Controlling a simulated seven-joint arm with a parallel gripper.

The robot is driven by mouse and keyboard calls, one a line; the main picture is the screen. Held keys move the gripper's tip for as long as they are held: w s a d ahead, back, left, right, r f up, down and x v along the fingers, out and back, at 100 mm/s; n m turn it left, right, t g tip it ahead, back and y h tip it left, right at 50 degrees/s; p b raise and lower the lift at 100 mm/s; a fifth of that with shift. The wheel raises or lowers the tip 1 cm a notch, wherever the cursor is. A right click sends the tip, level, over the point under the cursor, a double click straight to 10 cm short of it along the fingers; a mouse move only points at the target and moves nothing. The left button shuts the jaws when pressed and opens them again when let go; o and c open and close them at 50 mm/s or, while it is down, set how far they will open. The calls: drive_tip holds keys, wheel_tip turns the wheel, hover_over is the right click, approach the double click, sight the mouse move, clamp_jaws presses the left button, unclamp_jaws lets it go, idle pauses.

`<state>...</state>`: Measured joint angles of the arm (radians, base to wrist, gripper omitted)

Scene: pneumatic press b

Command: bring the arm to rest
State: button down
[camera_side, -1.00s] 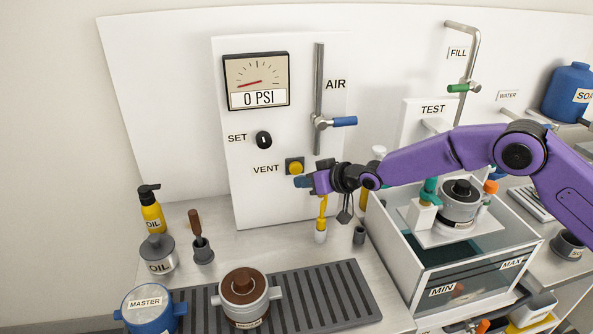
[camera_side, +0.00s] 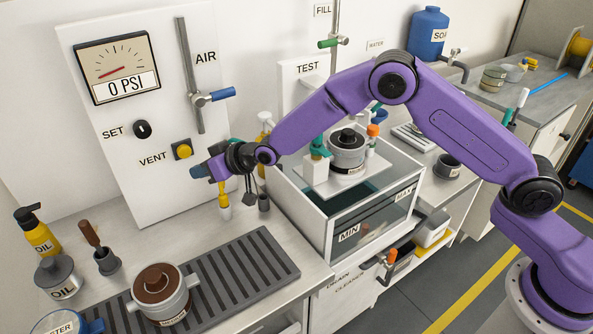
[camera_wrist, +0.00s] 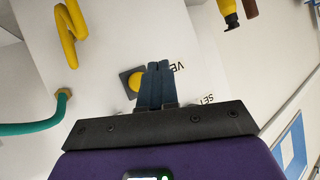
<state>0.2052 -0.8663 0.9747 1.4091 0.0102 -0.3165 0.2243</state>
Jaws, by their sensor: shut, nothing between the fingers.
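My gripper (camera_side: 201,171) is at the end of my purple arm, in front of the white panel (camera_side: 150,205) and just to the right of the yellow VENT button (camera_side: 183,151) in the side view. In the wrist view its dark blue fingers (camera_wrist: 156,66) are together with nothing between them. They point at the panel and partly overlap the VENT button (camera_wrist: 135,82). I cannot tell whether the fingertips touch the panel. The gauge (camera_side: 116,66) reads 0 PSI.
A blue-handled AIR lever (camera_side: 221,94) is above my gripper. A yellow hose (camera_side: 223,195) hangs just below it.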

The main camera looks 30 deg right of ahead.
drive_tip(key=s+d+r+n+g+h, duration=0.1)
drive_tip(key=s+d+r+g, duration=0.15)
drive_tip(key=s, duration=0.45)
drive_tip(key=s+d+r+n+g, duration=0.1)
drive_tip(key=s+r, duration=0.2)
drive_tip(key=s, duration=0.3)
drive_tip(key=s+d+r+n+g+h, duration=0.1)
drive_tip(key=s+d+n+g+h, duration=0.2)
drive_tip(key=s+d, duration=1)
drive_tip(key=s+d+r+n+g+h, duration=0.1)
drive_tip(key=s+d+n+g+h, duration=0.1)
drive_tip(key=s+d, duration=1.2)
drive_tip(key=s+g+h, duration=0.1)
drive_tip(key=s, duration=0.6)
drive_tip(key=shift+d+r+n, duration=0.2)
drive_tip(key=shift+r+n, duration=0.1)
drive_tip(key=shift+n, duration=0.1)
